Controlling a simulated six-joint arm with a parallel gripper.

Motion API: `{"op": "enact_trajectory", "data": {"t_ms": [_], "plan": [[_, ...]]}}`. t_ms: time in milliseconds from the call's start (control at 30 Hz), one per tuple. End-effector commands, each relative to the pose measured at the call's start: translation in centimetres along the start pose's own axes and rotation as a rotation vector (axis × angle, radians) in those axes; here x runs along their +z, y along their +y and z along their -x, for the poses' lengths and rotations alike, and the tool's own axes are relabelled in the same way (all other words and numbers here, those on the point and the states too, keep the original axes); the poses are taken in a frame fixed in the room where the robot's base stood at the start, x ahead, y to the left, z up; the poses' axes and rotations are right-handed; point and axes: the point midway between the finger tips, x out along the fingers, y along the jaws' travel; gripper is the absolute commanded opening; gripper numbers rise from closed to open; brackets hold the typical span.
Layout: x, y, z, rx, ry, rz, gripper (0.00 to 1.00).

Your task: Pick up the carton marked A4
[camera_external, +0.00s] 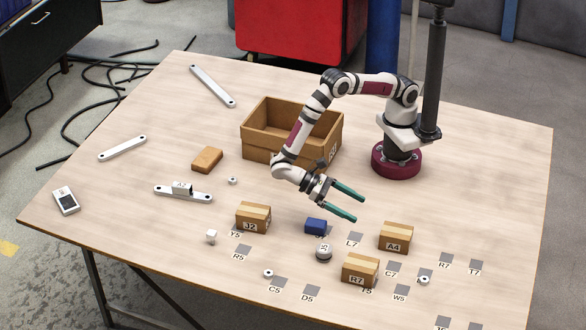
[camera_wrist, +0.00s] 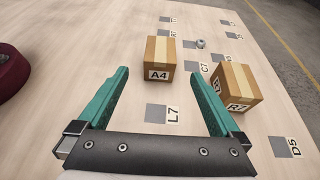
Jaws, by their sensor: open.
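The carton marked A4 (camera_external: 396,238) is a small brown box with a light tape strip, upright on the table to the right of my gripper. In the wrist view the A4 carton (camera_wrist: 160,58) stands beyond the fingertips, roughly between their lines, with its label facing me. My gripper (camera_external: 350,202) has teal fingers, spread open and empty, above the table and apart from the carton. In the wrist view the gripper (camera_wrist: 163,75) shows both fingers wide apart, with the L7 mark (camera_wrist: 163,113) on the table between them.
The R7 carton (camera_external: 360,270) stands near A4, close to the right finger's line in the wrist view (camera_wrist: 234,88). The J2 carton (camera_external: 253,217), a blue block (camera_external: 316,226) and a round grey piece (camera_external: 323,252) lie left. An open brown box (camera_external: 262,148) stands behind.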

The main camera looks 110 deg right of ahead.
Motion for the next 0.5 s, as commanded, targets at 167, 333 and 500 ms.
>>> {"op": "enact_trajectory", "data": {"t_ms": [167, 333, 500], "plan": [[0.1, 0.2, -5.3, 0.006, 0.0, -0.002, 1.0], [0.0, 0.1, -8.6, 0.004, 0.002, -0.002, 1.0], [-0.2, 0.0, -11.3, 0.006, 0.004, -0.002, 1.0]]}}
